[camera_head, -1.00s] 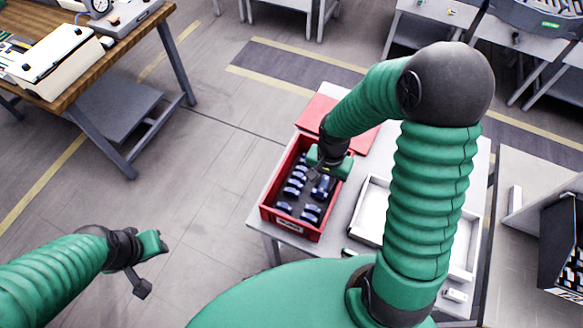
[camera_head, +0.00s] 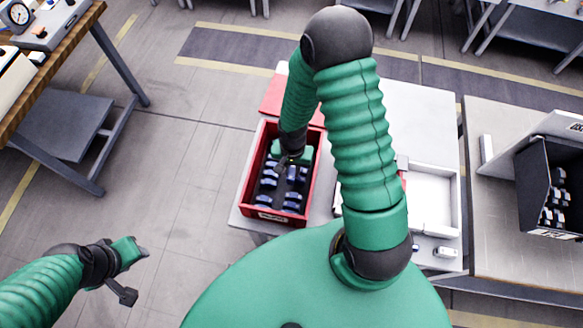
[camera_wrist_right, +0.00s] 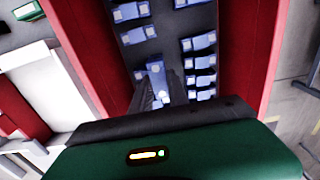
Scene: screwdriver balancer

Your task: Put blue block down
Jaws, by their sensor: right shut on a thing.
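My right gripper (camera_head: 289,166) reaches down into the red bin (camera_head: 247,188), and its dark fingers also show in the right wrist view (camera_wrist_right: 159,95). It is shut on a blue block (camera_wrist_right: 156,72) with pale patches, low between the bin walls. I cannot tell whether that block touches the bin floor. Several similar blue blocks (camera_wrist_right: 200,62) lie in rows in the bin on both sides of it. My left gripper (camera_head: 130,268) is away from the table at lower left, over the floor; its finger gap is unclear.
A red lid-like panel (camera_head: 283,98) lies behind the bin. A white tray (camera_head: 447,200) stands to the right on the same table (camera_head: 425,110), partly hidden by my right arm. A black bin (camera_head: 533,185) with parts stands on the far-right table. Floor left of the bin is clear.

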